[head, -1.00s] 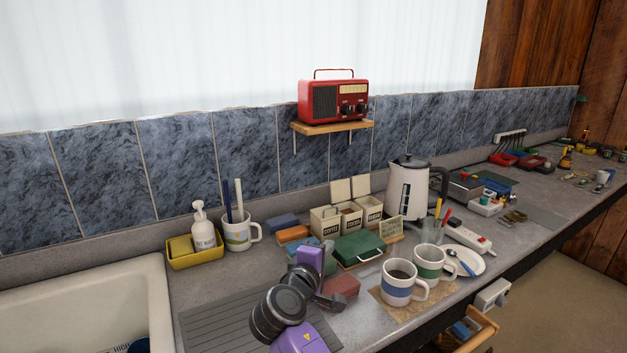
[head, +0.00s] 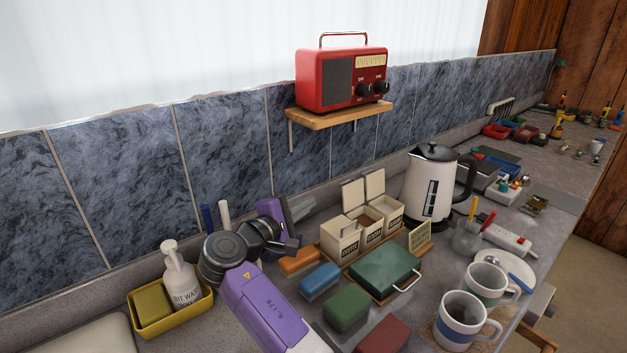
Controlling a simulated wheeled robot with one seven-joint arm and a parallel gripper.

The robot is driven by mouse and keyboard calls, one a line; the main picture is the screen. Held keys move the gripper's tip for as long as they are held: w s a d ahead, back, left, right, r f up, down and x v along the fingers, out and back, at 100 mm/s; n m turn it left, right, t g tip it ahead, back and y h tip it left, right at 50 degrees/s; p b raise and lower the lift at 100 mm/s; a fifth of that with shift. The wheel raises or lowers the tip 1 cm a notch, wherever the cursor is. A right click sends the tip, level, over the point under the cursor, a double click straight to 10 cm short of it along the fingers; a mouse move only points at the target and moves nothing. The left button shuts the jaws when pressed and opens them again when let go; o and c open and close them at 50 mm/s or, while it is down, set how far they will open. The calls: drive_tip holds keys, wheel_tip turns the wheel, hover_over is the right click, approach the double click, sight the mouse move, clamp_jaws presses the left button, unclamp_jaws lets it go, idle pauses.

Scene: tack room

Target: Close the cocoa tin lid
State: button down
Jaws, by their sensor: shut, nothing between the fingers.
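Three cream tins stand in a row on a wooden base in the head view. The left tin (head: 340,238) has its lid down. The middle tin (head: 366,223) and the right tin (head: 388,213) are open, with their lids (head: 353,195) (head: 375,183) standing up at the back. The labels are too small to read with certainty, so I cannot tell which is the cocoa tin.
A green case (head: 385,268) lies in front of the tins, with orange, blue, green and red blocks to its left and front. A kettle (head: 430,187) stands right of the tins. A shelf (head: 345,115) with a red radio (head: 341,80) hangs above. Mugs (head: 462,322) stand front right.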

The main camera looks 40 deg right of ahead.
sight(349, 193)
drive_tip(key=b+x, duration=0.4)
drive_tip(key=x, duration=0.6)
drive_tip(key=shift+w+b, duration=0.2)
drive_tip(key=shift+b, duration=0.15)
